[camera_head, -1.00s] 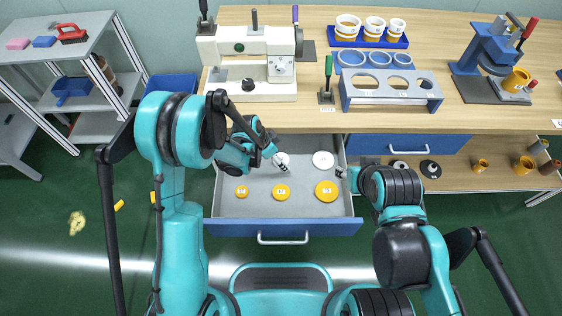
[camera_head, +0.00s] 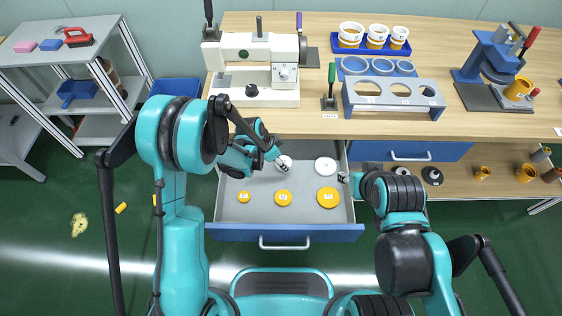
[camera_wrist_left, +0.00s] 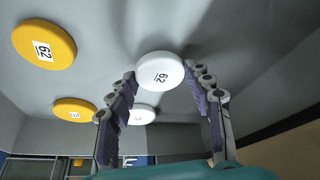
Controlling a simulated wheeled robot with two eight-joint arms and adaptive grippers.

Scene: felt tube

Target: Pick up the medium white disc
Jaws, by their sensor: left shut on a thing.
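The medium white disc (camera_head: 285,161), labelled 62 in the left wrist view (camera_wrist_left: 160,72), is at the back middle of the open drawer (camera_head: 230,212). My left gripper (camera_head: 283,167) reaches in from the left, with its fingers on either side of the disc, shut on it. In the left wrist view the disc sits between the fingertips (camera_wrist_left: 160,76). I cannot tell whether it is clear of the drawer floor. My right gripper (camera_head: 343,178) is small at the drawer's right edge; its jaws are unclear.
A larger white disc (camera_head: 325,166) lies to the right. Yellow discs, small (camera_head: 244,196), medium (camera_head: 283,198) and large (camera_head: 328,197), line the drawer's front. Another white disc (camera_wrist_left: 142,115) shows in the wrist view. The table (camera_head: 430,125) overhangs the drawer's back.

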